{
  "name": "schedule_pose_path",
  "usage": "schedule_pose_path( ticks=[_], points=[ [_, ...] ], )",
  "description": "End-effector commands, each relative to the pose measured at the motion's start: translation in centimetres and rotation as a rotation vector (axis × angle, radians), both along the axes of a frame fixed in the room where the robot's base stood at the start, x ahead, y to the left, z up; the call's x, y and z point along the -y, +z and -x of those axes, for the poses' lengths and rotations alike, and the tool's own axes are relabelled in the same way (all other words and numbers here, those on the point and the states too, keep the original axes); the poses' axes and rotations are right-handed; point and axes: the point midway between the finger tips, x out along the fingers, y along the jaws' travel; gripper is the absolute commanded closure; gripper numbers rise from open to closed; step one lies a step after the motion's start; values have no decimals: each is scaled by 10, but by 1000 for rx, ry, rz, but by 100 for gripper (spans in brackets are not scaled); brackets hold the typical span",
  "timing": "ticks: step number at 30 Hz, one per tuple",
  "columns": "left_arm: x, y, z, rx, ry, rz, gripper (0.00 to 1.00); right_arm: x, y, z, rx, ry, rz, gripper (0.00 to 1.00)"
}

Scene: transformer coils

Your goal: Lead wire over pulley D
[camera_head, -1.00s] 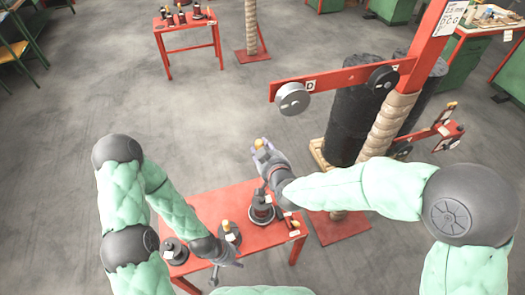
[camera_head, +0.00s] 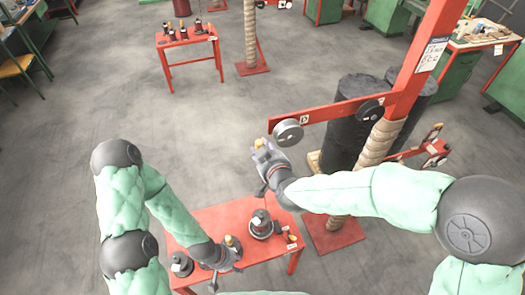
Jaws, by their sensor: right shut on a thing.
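Pulley D (camera_head: 288,132) is a grey wheel at the left end of a red horizontal arm (camera_head: 335,111), beside a label with a D. My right gripper (camera_head: 261,150) is raised just left of and below this pulley in the picture, apart from it. It is shut on a small yellow thing (camera_head: 259,143). The wire itself is too thin to make out. My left gripper (camera_head: 226,272) hangs low at the front edge of the near red table. Its fingers look spread and nothing shows between them.
The near red table (camera_head: 205,217) bears several dark spools, one a larger spool (camera_head: 261,226). A second dark pulley (camera_head: 370,110) sits further along the red arm near the post (camera_head: 425,60). Black drums (camera_head: 350,135) stand behind. Floor to the left is open.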

Motion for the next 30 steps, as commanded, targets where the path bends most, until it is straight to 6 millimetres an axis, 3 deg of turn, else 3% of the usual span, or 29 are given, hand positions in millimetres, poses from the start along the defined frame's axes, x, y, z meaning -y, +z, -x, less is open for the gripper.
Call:
schedule_pose_path(
  ticks=[1, 21, 25, 30],
  points=[
    [0, 11, 0, 0, 0, 0, 60, 0, 14, 0, 3, 0, -1, 100],
    [0, 90, 0, 0, 0, 0, 60, 2, 104, -1, 2, 0, -1, 100],
    [0, 101, 0, 0, 0, 0, 60, 2, 117, -1, 3, -1, -1, 100],
    [0, 103, 0, 0, 0, 0, 60, 2, 119, -1, 2, 0, -1, 100]
  ],
)
